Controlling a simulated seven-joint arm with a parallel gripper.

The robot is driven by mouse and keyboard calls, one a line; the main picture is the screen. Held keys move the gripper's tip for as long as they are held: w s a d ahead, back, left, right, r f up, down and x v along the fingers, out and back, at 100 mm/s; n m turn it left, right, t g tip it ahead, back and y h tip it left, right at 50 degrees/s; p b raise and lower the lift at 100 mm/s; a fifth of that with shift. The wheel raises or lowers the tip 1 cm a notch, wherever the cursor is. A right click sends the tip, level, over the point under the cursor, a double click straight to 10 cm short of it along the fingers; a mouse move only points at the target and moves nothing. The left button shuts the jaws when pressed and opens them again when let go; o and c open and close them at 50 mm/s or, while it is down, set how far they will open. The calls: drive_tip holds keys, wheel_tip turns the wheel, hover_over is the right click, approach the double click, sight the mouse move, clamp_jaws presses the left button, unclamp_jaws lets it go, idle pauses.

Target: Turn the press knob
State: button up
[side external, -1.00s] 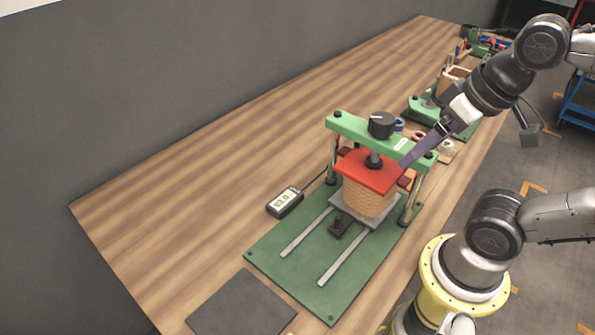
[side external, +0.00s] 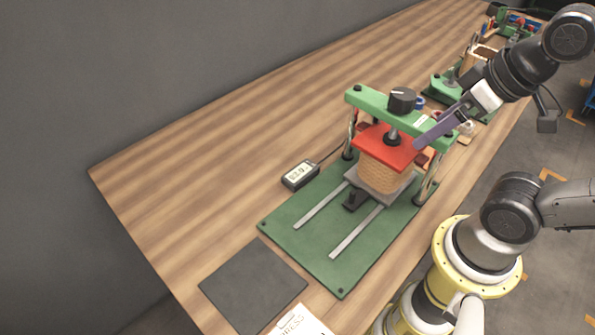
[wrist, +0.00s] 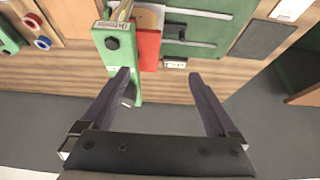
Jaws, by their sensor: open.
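The press knob is a black round knob (side external: 402,100) on top of the press's green crossbar (side external: 372,97). A red block (side external: 385,150) lies under the crossbar on a tan wound coil (side external: 382,176). My gripper (side external: 418,146) is to the right of the knob, its purple fingers slanting down by the crossbar's right part, apart from the knob. In the wrist view my gripper (wrist: 160,73) is open with nothing between its fingers. There the knob (wrist: 112,43) lies beyond the left fingertip, outside the gap. Which finger shows in the side view is hard to tell.
A small meter (side external: 300,175) stands left of the press on the wooden table (side external: 200,170). A dark mat (side external: 253,285) and a labelled paper (side external: 298,322) lie in front. Another green fixture (side external: 445,87) stands behind. The table's left part is clear.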

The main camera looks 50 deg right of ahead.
wheel_tip(320, 180, up, 13)
drive_tip(key=g, duration=0.6)
hover_over(405, 93)
drive_tip(key=shift+m, duration=0.3)
wheel_tip(405, 93, down, 14)
drive_tip(key=shift+a+r, duration=0.1)
